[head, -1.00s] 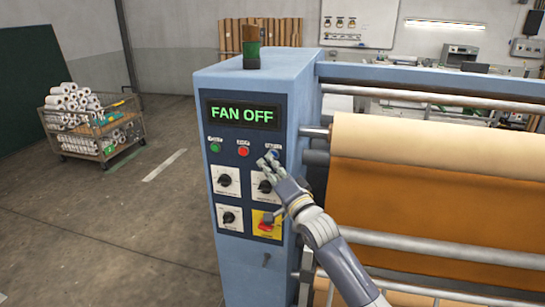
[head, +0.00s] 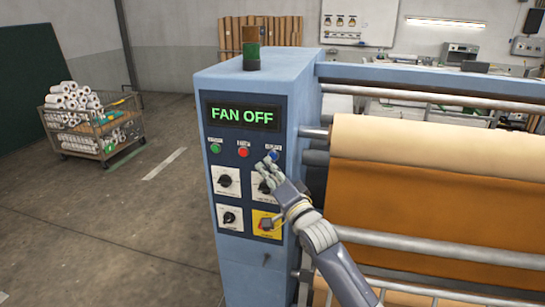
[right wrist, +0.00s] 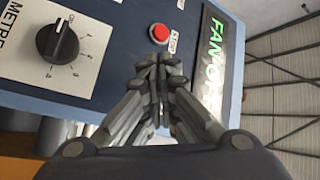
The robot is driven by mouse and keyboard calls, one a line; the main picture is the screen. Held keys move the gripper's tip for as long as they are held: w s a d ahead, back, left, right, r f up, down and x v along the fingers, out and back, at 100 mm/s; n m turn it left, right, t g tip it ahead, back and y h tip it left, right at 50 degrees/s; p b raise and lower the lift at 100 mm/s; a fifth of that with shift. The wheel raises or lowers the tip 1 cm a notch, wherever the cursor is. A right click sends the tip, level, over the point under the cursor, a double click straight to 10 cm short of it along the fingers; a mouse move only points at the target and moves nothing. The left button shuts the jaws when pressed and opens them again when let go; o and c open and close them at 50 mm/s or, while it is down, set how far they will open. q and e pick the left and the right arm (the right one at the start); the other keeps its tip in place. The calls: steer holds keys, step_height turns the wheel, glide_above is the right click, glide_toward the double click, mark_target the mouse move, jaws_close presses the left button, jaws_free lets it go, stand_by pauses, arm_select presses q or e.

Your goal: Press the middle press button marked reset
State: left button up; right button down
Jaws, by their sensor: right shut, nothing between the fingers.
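A row of three press buttons sits under the lit display on the blue control cabinet: green (head: 215,148), red (head: 243,152) in the middle and blue (head: 274,155) at the right. Their labels are too small to read in the head view. In the right wrist view the red button (right wrist: 159,33) stands just beyond the fingertips, and its label appears to read STOP. My right gripper (head: 265,165) is shut and empty, just below and left of the blue button and right of the red one. Its closed fingers (right wrist: 160,75) hide part of the panel. My left gripper is not in view.
The display (head: 242,115) reads FAN OFF. The roller (head: 430,135) and rails are at the right. A cart (head: 95,130) stands far left.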

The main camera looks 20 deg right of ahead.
steer(key=shift+s, duration=0.1)
steer(key=s+a+p, duration=0.1)
steer(key=s, duration=0.1)
steer(key=s+a+p, duration=0.1)
steer(key=s, duration=0.1)
steer(key=shift+a+p, duration=0.3)
steer(key=shift+a, duration=0.1)
stand_by(0.4)
